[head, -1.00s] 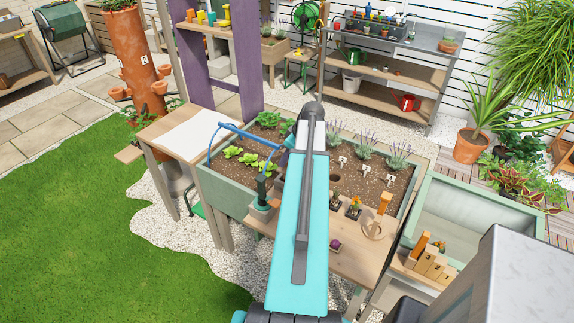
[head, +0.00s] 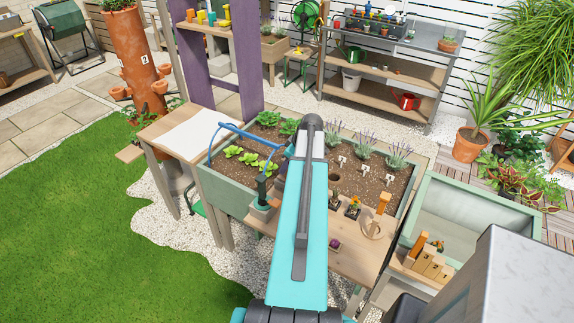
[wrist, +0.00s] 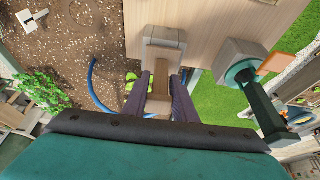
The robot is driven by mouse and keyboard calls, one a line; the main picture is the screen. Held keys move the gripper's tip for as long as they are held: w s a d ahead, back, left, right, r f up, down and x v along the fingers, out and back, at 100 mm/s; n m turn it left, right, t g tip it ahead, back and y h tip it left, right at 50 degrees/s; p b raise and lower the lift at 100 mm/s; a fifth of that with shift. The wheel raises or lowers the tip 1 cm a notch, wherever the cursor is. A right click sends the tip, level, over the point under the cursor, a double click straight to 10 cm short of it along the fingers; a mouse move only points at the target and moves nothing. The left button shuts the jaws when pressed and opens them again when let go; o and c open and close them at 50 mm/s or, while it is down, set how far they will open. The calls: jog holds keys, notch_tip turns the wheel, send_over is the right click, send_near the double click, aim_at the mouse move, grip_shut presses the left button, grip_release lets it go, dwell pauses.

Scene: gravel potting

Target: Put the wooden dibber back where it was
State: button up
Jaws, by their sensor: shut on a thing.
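My gripper (wrist: 160,88) is shut on the wooden dibber (wrist: 160,76), a tan wooden piece between its two dark purple fingers in the wrist view. The dibber lines up with a grey block-shaped holder (wrist: 163,44) at the table edge. I cannot tell whether its end sits in the holder or above it. A second grey holder (wrist: 236,55) to the right carries a green-handled tool (wrist: 262,108). That holder also shows in the head view (head: 262,212). In the head view my arm hides the gripper and dibber.
The planter bed (head: 232,182) has soil, lettuces (head: 250,158) and lavender. A blue hoop (head: 212,145) arches over its left side.

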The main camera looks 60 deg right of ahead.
jog(key=shift+f, duration=0.3)
jog(key=o, duration=1)
jog(key=shift+r, duration=0.3)
jog(key=b+v, duration=0.3)
jog(key=v, duration=0.8)
jog(key=shift+s+r, duration=0.15)
jog(key=shift+r, duration=0.25)
dwell(0.4)
